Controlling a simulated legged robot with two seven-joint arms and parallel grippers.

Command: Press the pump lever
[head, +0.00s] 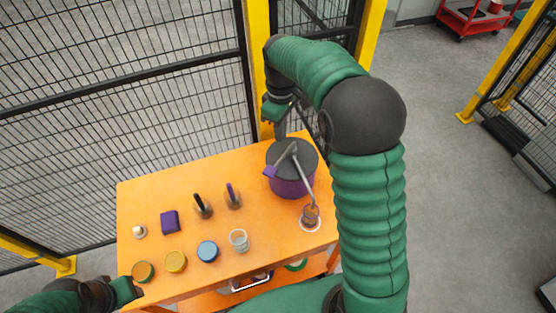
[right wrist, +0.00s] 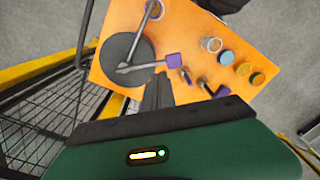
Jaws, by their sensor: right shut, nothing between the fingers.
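The pump is a purple pot (head: 292,187) with a dark lid (head: 283,155) at the right end of the orange table. A grey lever (head: 284,157) lies across the lid, and a purple tab (head: 270,172) sits at the pot's left side. A thin grey spout (head: 305,182) runs down to a small glass (head: 310,215). My right gripper (head: 281,134) is shut and empty, just behind the lid. In the right wrist view its fingers (right wrist: 157,92) point toward the lever (right wrist: 137,67); contact cannot be told. My left gripper (head: 136,288) is at the table's front left corner, its fingers unclear.
On the orange table (head: 150,198) stand a purple block (head: 169,222), two dark upright handled items, a clear glass (head: 239,240) and several round lidded jars, including a blue one (head: 207,251). Mesh fencing and a yellow post (head: 257,60) stand close behind the table.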

